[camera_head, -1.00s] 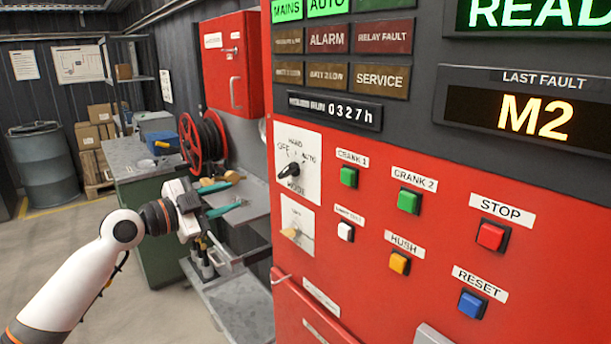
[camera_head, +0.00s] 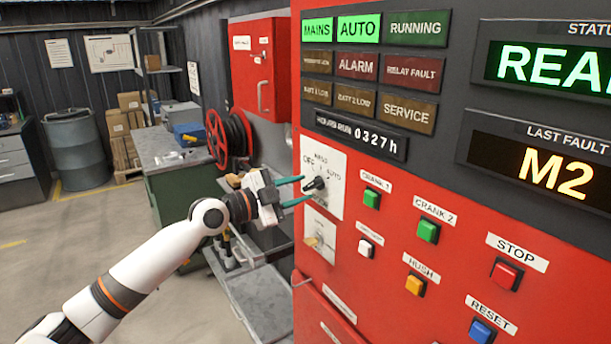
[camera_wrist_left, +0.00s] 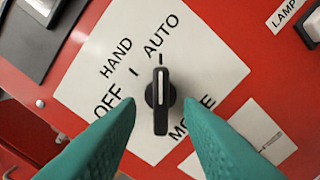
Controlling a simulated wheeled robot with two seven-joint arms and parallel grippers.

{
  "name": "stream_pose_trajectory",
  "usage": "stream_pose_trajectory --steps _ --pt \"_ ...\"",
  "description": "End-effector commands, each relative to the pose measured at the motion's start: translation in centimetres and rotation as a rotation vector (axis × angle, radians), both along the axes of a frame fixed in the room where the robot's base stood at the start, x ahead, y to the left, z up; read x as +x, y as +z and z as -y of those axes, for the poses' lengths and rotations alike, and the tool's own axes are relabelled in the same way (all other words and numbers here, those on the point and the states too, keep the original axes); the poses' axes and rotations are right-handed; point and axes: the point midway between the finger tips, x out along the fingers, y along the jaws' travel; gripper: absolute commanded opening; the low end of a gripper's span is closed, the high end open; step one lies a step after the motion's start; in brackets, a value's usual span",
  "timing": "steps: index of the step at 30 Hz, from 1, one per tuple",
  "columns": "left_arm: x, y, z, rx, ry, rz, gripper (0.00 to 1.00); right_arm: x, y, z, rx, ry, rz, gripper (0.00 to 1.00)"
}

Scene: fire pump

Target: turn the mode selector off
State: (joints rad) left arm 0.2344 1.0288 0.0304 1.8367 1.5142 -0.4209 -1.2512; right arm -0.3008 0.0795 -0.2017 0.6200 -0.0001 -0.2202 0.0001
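The mode selector (camera_head: 316,184) is a black knob on a white plate (camera_head: 335,160) marked OFF, HAND, AUTO and MODE, on the red pump panel. In the left wrist view the knob (camera_wrist_left: 160,95) has a white line that points up at the AUTO tick, with OFF at the lower left. My left gripper (camera_head: 302,190) is at the plate, its teal fingers open. In the left wrist view the fingertips (camera_wrist_left: 160,110) lie to either side of the knob's lower part, with gaps showing. Their depth relative to the knob is hard to judge. My right gripper is out of view.
A second plate with a beige switch (camera_head: 313,241) sits just below the selector. Green CRANK 1 (camera_head: 371,198) and white lamp-test (camera_head: 365,248) buttons are to its right. The AUTO lamp (camera_head: 359,28) is lit. A grey bench (camera_head: 258,292) stands left of the panel.

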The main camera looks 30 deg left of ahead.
Motion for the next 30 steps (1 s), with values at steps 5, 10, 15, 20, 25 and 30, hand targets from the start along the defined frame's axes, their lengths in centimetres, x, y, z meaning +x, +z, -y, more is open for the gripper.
stream_pose_trajectory --steps 5,10,15,20,25,30 --pt "1.7 0.3 0.7 -0.004 0.001 0.001 0.34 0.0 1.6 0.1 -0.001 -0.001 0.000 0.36" --pt "2.3 0.0 0.9 0.000 0.000 0.000 0.34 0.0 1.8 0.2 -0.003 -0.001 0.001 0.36" --pt "2.3 -0.1 0.9 0.001 0.000 0.000 0.34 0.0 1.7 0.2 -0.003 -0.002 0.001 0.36" --pt "2.3 -0.1 0.9 0.000 0.000 0.000 0.16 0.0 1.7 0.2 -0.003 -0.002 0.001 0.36" --pt "2.3 -0.1 0.9 0.000 -0.001 -0.001 0.00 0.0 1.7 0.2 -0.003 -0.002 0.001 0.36" --pt "2.3 -0.1 0.9 -0.007 0.000 -0.003 0.00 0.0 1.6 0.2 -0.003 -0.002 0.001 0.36"
